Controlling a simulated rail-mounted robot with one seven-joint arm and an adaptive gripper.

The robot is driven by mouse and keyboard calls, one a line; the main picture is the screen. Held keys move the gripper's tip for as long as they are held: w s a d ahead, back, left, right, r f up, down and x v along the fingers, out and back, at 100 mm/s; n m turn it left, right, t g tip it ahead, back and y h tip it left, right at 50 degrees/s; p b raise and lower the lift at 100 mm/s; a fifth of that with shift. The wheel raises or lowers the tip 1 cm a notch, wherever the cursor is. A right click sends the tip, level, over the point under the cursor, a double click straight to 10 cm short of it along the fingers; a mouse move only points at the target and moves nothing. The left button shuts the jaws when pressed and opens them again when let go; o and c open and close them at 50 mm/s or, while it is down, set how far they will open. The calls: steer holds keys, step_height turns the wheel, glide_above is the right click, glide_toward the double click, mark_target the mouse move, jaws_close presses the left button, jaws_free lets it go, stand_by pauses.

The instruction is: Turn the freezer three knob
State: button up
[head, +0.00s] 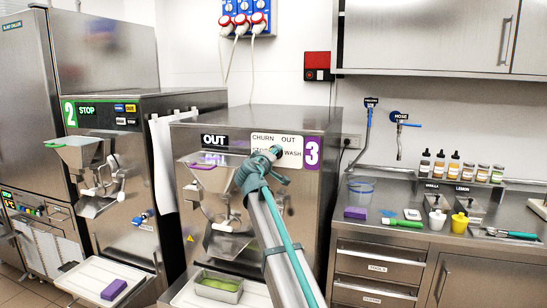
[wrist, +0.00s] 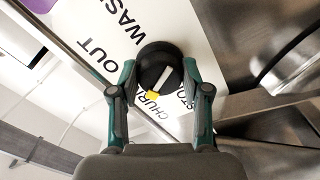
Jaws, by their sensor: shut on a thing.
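Freezer three (head: 320,125) is the steel machine with a purple "3" in the middle of the head view. Its white dial panel (head: 291,140) carries the words CHURN, OUT, STOP and WASH. A small black display (head: 214,140) reads OUT. My gripper (head: 267,157) is at this panel and hides the knob in the head view. In the wrist view the round black knob (wrist: 146,55) has a white pointer with a yellow mark, which lies toward the word CHURN. My green-sided gripper (wrist: 159,70) is shut on the knob, one finger on each side.
Freezer two (head: 90,135) stands to the left, reading STOP. A steel pan (head: 220,294) with green contents sits below freezer three's spout. A counter (head: 410,215) with bottles, a purple sponge (head: 356,213) and utensils is at the right. A red box (head: 317,66) hangs on the wall.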

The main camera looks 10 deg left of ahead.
steer(key=n+p, duration=0.5)
steer(key=n, duration=0.7)
steer(key=shift+r, duration=0.1)
stand_by(0.5)
steer(key=o, duration=1.1)
steer(key=shift+o, duration=0.2)
steer(key=v, duration=1.2)
